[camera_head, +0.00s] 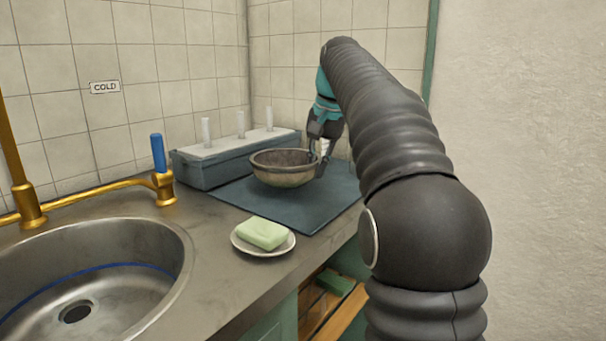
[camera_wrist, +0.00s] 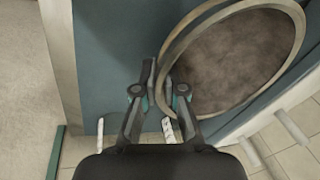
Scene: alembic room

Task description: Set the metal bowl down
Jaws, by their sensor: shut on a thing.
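The metal bowl (camera_head: 284,176) is upright, round and grey-brown, over the dark blue-grey mat (camera_head: 306,213) at the back of the counter. Its base appears at or just above the mat; I cannot tell whether it touches. My gripper (camera_head: 322,160) is at the bowl's right side, shut on its rim. In the wrist view my gripper (camera_wrist: 163,82) pinches the near-left edge of the bowl (camera_wrist: 190,60), and its inside looks empty.
A blue-grey rack (camera_head: 207,172) with several white pegs stands behind and left of the bowl. A green soap (camera_head: 262,233) on a white dish (camera_head: 240,246) sits in front. The sink (camera_head: 178,285) is at left. Bare mat shows in front of the bowl.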

